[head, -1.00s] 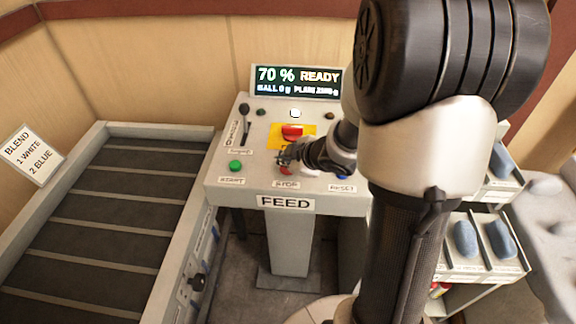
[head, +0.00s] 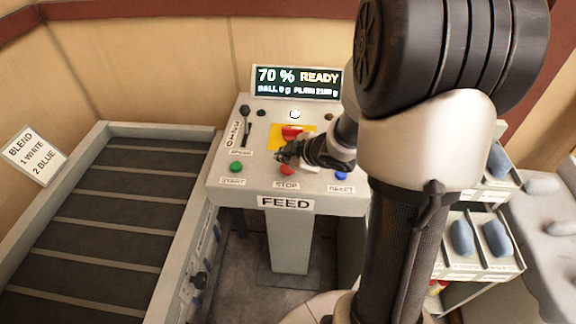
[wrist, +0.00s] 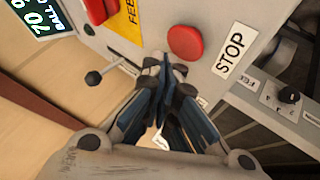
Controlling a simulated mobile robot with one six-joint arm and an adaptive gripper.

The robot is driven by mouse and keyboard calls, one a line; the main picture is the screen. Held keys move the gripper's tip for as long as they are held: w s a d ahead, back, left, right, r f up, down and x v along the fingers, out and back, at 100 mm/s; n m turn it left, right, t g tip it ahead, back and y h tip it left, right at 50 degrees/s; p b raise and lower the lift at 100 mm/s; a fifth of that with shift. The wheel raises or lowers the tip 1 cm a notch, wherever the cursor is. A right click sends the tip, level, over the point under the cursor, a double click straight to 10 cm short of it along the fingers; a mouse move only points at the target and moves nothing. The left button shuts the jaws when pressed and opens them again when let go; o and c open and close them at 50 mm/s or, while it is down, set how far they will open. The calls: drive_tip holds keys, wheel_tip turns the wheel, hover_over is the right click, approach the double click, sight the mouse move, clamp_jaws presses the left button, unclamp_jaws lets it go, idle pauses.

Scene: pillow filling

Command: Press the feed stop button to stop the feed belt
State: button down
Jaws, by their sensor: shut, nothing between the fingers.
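The red stop button (head: 287,170) sits on the front of the grey feed console (head: 217,188), above the STOP label (head: 286,185). In the wrist view the round red stop button (wrist: 186,42) shows whole beside its STOP label (wrist: 233,51). My gripper (head: 283,155) is shut and empty, just above and behind the button in the head view. In the wrist view the closed fingertips (wrist: 165,62) are near the button's edge, and a gap seems to separate them. The feed belt (head: 110,215) lies at the left.
The console also holds a green start button (head: 235,167), a blue reset button (head: 341,175), a red switch on a yellow plate (head: 292,132) and a lever (head: 245,112). A display (head: 295,82) reads 70 % READY. Bins with blue pillows (head: 462,237) stand at right.

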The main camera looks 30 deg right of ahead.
sight(286, 169)
drive_tip(key=shift+r+p, duration=2.6)
drive_tip(key=shift+f, duration=0.1)
drive_tip(key=s+r+m+g+h+b, duration=0.15)
drive_tip(key=s+r+m+h, duration=0.35)
drive_tip(key=r, duration=0.5)
drive_tip(key=s+a+m+g+y+b, duration=0.1)
drive_tip(key=s+a+m+y, duration=0.1)
drive_tip(key=s+a, duration=0.4)
drive_tip(key=s+a+m+g+y+b, duration=0.1)
drive_tip(key=s+a, duration=0.6)
drive_tip(key=s, duration=0.7)
drive_tip(key=m+g+b, duration=0.1)
drive_tip(key=m, duration=0.1)
drive_tip(key=shift+s+a+m+y, duration=0.15)
drive_tip(key=shift+m+y, duration=0.15)
drive_tip(key=shift+y, duration=0.1)
